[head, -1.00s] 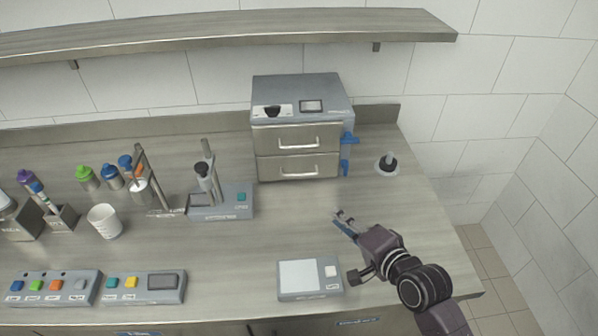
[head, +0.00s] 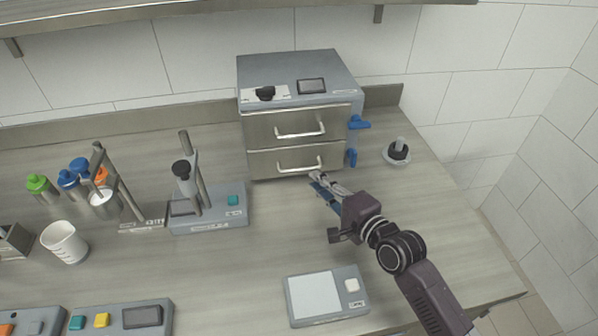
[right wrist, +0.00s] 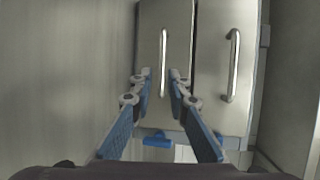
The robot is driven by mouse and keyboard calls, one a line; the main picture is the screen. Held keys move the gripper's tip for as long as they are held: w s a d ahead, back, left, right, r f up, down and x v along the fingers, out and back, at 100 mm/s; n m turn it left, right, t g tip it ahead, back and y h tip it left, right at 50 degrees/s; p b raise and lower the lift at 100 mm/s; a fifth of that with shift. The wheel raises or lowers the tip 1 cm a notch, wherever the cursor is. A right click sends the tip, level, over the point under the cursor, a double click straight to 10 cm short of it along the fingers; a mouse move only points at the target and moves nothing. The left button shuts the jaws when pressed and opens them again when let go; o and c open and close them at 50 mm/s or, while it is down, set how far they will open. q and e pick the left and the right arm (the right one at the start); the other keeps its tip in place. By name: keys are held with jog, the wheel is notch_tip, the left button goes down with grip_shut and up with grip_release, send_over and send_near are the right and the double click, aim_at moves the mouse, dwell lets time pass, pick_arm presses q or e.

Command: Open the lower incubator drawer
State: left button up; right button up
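The incubator (head: 300,75) is a grey box at the back of the bench with two steel drawers, both shut. Its lower drawer (head: 262,165) has a bar handle (head: 300,167). My right gripper (head: 318,182) is just in front of the lower drawer, its fingers pointing at the handle. In the right wrist view my gripper (right wrist: 160,76) is open and empty. Its fingertips lie on either side of the lower handle (right wrist: 163,50) in the picture; I cannot tell whether they reach around it. My left gripper is not in view.
The upper drawer handle (right wrist: 234,65) is beside the lower one. Blue parts (head: 353,157) are on the incubator's right side. A stand device (head: 208,210) is to the left, a scale (head: 327,296) in front. A shelf (head: 200,8) runs above.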

aim_at(303, 170)
jog(key=shift+w+a+r, duration=0.1)
jog(key=shift+w+a, duration=0.15)
jog(key=shift+w, duration=0.05)
jog(key=shift+x, duration=3.15)
grip_shut()
jog(key=shift+p, duration=0.3)
